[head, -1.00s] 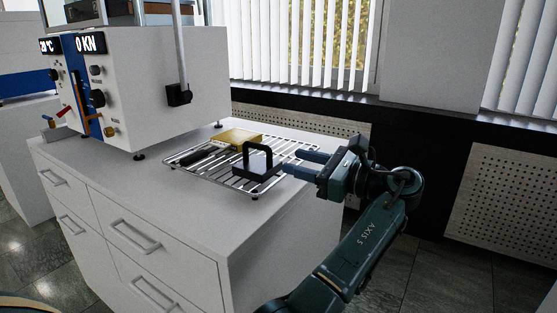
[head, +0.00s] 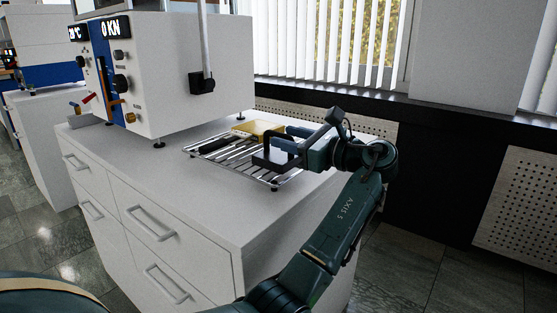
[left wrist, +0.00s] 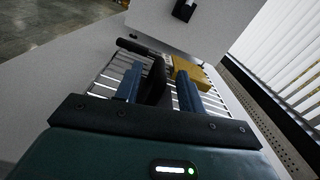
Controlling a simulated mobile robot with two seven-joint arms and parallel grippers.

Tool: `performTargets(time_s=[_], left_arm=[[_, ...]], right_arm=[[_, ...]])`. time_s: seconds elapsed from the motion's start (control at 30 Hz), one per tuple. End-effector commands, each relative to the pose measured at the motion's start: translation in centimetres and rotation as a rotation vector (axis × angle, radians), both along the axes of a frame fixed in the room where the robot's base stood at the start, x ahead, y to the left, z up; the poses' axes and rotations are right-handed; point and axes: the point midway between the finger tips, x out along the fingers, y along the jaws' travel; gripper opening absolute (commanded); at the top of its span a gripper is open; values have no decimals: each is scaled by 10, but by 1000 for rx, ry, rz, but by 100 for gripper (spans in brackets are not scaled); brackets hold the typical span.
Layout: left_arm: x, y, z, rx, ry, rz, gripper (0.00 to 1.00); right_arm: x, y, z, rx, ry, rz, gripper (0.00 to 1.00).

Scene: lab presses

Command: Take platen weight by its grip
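The platen weight (head: 271,163), a dark block with an upright loop grip, sits on the wire rack (head: 240,171) at its near right end. My left gripper (head: 284,139) reaches in from the right at the height of the grip. In the left wrist view the dark grip (left wrist: 156,80) stands between the two blue fingers, nearer the left finger. A gap shows between the grip and the right finger, so the gripper is open. Contact with the left finger cannot be told. My right gripper is not in view.
A yellow block (head: 258,127) and a black rod-like handle (head: 213,146) lie on the rack behind the weight. The white press (head: 190,75) stands left of the rack. The white cabinet top (head: 170,180) is clear in front.

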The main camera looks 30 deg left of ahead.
Motion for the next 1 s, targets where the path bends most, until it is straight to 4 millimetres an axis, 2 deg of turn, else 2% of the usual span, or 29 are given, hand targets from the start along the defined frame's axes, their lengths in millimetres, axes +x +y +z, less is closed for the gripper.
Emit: performTargets(time_s=[0.07, 0.2, 0.43, 0.9, 1.0], left_arm=[[1, 15, -4, 1, -3, 4, 39], [2, 31, -2, 1, -1, 2, 39], [3, 33, 0, 0, 0, 1, 39], [3, 32, -1, 0, 0, 1, 0], [3, 32, -1, 0, 0, 0, 0]], right_arm=[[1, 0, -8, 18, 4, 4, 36], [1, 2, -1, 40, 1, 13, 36], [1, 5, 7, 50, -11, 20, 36], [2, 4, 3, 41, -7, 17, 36], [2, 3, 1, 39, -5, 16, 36]])
